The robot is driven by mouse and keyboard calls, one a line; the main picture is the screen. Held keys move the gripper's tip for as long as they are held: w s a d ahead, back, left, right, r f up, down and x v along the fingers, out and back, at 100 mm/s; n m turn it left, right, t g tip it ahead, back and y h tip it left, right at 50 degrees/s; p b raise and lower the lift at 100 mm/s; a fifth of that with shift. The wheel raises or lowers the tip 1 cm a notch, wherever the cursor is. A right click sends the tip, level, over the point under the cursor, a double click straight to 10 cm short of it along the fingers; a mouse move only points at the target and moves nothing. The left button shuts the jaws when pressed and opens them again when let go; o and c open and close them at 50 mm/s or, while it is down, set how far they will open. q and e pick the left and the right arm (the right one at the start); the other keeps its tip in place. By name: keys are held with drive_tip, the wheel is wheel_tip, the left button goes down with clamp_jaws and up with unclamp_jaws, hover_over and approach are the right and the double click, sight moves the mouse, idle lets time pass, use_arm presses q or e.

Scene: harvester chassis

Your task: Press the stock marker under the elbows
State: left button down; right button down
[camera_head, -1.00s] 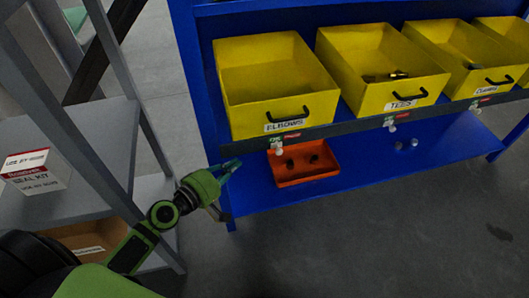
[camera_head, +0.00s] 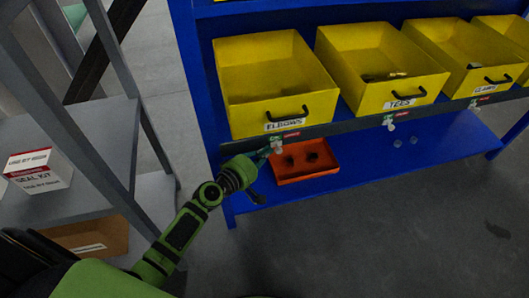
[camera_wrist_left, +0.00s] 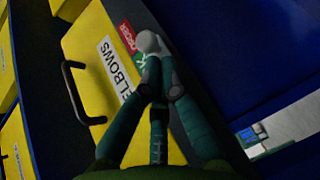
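The elbows bin (camera_head: 276,85) is a yellow drawer-like box with a black handle and an "ELBOWS" label. On the dark rail below it are a green and a red label, with a white stock marker (camera_head: 277,147) under them. The marker also shows in the left wrist view (camera_wrist_left: 151,43) as a rounded white knob beside the green and red labels. My left gripper (camera_head: 265,152) is at the marker; its teal fingers (camera_wrist_left: 161,82) are drawn together, with tips right at the knob. Whether they touch it is unclear. My right gripper is not in view.
An orange tray (camera_head: 277,174) with dark parts sits on the blue lower shelf (camera_head: 365,171), just beside my left gripper. A grey rack (camera_head: 95,140) with a seal kit box (camera_head: 42,170) stands at the left. More yellow bins (camera_head: 380,70) with similar markers continue right.

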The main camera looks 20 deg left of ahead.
sight(278, 148)
use_arm(q)
drive_tip(key=shift+w, duration=0.1)
drive_tip(key=w+d, duration=0.2)
drive_tip(key=d, duration=0.1)
drive_tip(key=w+d, duration=0.1)
drive_tip(key=shift+d+p, duration=0.3)
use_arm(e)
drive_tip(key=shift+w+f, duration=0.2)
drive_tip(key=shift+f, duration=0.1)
use_arm(q)
drive_tip(key=shift+a+r, duration=0.1)
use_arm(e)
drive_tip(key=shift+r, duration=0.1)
